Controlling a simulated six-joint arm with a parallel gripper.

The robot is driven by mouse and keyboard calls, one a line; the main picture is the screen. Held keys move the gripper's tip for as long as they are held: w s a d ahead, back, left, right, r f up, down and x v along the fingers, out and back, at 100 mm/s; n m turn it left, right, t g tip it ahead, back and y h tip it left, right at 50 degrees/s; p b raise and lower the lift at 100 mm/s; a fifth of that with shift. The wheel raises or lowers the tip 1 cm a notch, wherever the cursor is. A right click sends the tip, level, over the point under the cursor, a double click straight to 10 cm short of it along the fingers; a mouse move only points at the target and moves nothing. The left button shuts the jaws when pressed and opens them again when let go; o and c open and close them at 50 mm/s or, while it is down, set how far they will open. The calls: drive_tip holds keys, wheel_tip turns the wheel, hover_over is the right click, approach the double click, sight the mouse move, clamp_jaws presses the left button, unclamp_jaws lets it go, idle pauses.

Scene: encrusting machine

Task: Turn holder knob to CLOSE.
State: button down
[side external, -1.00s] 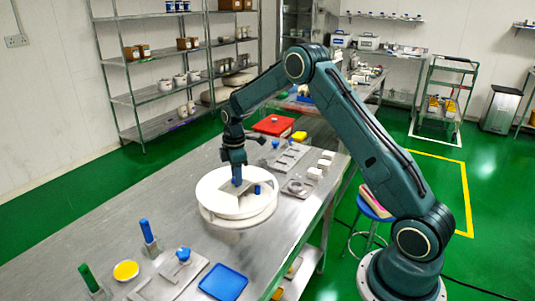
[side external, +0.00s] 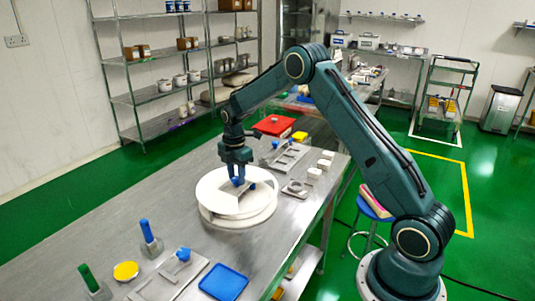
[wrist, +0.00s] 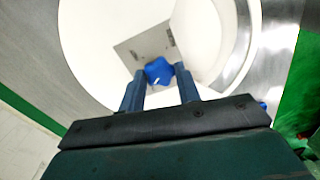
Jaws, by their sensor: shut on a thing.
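The blue holder knob (wrist: 158,68) sits on a square grey metal plate (wrist: 150,44) in the round white machine (side external: 212,205). A small white mark shows on the knob's near side in the wrist view. My gripper (wrist: 159,73) points down with one finger on each side of the knob and is shut on it. In the side view, my gripper (side external: 238,177) stands over the plate, with the knob (side external: 237,182) low between its fingers. Marks on the plate are too small to read.
The machine stands on a long steel table (side external: 110,225). A blue tray (side external: 223,282), a yellow dish (side external: 126,271) and blue- and green-handled tools stand at the near end. Metal trays and white blocks (side external: 318,170) lie behind right. The table left of the machine is clear.

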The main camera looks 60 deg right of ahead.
drive_tip(key=shift+r+n, duration=0.1)
drive_tip(key=shift+n, duration=1)
drive_tip(key=c, duration=1)
unclamp_jaws()
drive_tip(key=shift+r, duration=0.1)
wheel_tip(320, 180, up, 14)
drive_tip(key=shift+f, duration=0.2)
drive_tip(key=shift+r, duration=0.1)
